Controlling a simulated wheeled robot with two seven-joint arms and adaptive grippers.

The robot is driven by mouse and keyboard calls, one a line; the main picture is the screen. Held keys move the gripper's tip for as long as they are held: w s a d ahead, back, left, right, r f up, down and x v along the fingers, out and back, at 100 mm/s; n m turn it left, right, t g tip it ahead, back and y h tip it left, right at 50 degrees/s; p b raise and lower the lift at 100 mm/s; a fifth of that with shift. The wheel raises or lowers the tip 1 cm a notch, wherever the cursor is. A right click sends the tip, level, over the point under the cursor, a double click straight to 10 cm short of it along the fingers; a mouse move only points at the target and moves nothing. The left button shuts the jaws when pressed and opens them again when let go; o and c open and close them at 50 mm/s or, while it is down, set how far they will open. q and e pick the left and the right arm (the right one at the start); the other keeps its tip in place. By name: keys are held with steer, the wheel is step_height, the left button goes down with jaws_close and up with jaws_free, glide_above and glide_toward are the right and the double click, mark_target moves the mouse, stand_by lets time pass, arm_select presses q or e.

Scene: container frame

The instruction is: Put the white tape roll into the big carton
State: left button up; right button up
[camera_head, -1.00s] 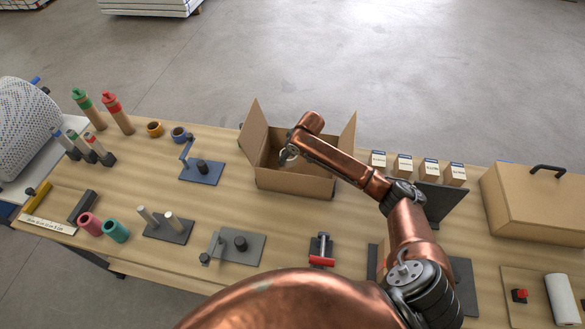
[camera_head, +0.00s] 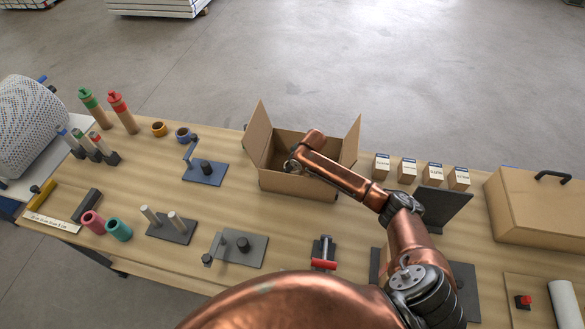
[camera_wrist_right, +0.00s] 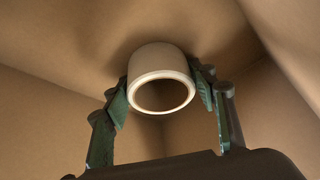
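The big carton (camera_head: 297,186) stands open on the table with its flaps up. My right gripper (camera_wrist_right: 160,88) reaches down inside it; in the head view the gripper is mostly hidden by my arm and the carton's front wall. In the right wrist view the white tape roll (camera_wrist_right: 160,58) sits between the two green finger pads, which appear to touch its sides. Its open end faces the camera. Brown carton walls surround it. Whether the roll touches the carton floor is unclear. My left gripper is out of view.
Small labelled boxes (camera_head: 407,170) stand right of the carton, with a dark upright plate (camera_head: 442,206) nearer. A blue fixture (camera_head: 205,173) is left of the carton. A large closed box with a handle (camera_head: 540,208) is at the right.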

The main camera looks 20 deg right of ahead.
steer(key=o, duration=0.4)
steer(key=shift+c, duration=0.2)
steer(key=shift+r, duration=0.15)
steer(key=v, duration=1.2)
steer(key=shift+p, duration=0.3)
